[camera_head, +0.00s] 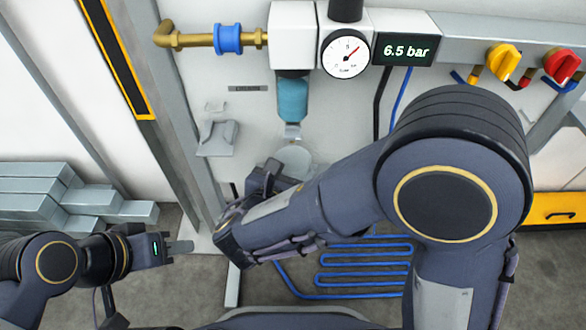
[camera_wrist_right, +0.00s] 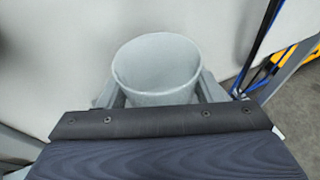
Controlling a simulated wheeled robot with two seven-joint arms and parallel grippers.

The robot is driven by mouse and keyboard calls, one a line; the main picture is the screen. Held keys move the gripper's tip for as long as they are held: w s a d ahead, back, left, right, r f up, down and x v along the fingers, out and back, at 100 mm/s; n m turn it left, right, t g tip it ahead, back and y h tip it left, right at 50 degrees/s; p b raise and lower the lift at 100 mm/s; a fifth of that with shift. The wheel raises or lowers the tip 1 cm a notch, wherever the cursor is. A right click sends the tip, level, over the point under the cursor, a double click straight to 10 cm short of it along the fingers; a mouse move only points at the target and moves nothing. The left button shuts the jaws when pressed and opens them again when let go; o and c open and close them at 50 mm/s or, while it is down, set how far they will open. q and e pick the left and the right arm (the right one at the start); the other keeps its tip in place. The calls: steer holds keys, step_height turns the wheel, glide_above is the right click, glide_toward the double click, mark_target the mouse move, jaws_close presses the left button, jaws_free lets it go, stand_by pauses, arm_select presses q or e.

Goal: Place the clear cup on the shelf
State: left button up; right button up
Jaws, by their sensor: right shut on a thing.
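The clear cup (camera_wrist_right: 158,72) is between the two grey fingers of my right gripper (camera_wrist_right: 160,92) in the right wrist view, its open rim facing the camera. In the head view the cup (camera_head: 295,158) is a pale round shape below the blue filter bowl (camera_head: 292,98), apart from the wall bracket. My right gripper (camera_head: 272,180) is partly hidden there by its own wrist. A small grey bracket (camera_head: 218,138) on the panel, left of the cup, looks like the shelf; it is empty. My left gripper (camera_head: 180,247) is low at left, holding nothing visible; its finger gap cannot be made out.
A pressure gauge (camera_head: 345,54), a 6.5 bar display (camera_head: 405,50) and a brass pipe (camera_head: 195,40) are on the panel above. Yellow (camera_head: 502,62) and red (camera_head: 562,65) valve knobs are at right. Blue coiled tubing (camera_head: 365,265) hangs low. Grey bars (camera_head: 50,195) are stacked at left.

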steer(key=shift+f, duration=0.2)
steer(key=o, duration=1.1)
steer(key=shift+c, duration=0.2)
steer(key=shift+r, duration=0.35)
steer(key=p+v, duration=0.3)
steer(key=v, duration=0.9)
steer(key=shift+p, duration=0.35)
steer(key=shift+f, duration=0.15)
